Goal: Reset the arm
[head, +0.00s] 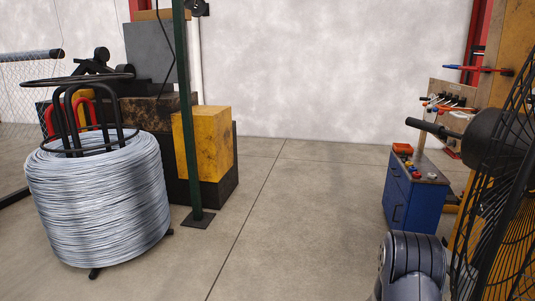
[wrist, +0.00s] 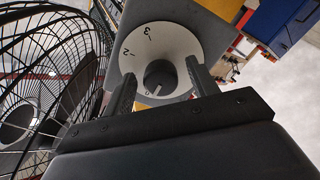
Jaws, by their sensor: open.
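My gripper (wrist: 160,70) shows in the wrist view with its two dark fingers apart. Between and beyond the fingertips is a dark round knob (wrist: 160,77) on a white dial (wrist: 181,40) marked with numbers, among them 2 and 3. The fingers overlap the dial's lower edge in the picture. I cannot tell whether they touch the knob. Nothing is seen held. In the head view only a grey part of my arm shows at the lower right; the gripper is out of that view.
A large caged fan (head: 500,150) stands close at the right; its wire guard (wrist: 50,70) fills the wrist view's left. A blue cabinet (head: 410,203) stands behind it. A wire coil (head: 98,205) and a green post (head: 189,120) are at left. The middle floor is clear.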

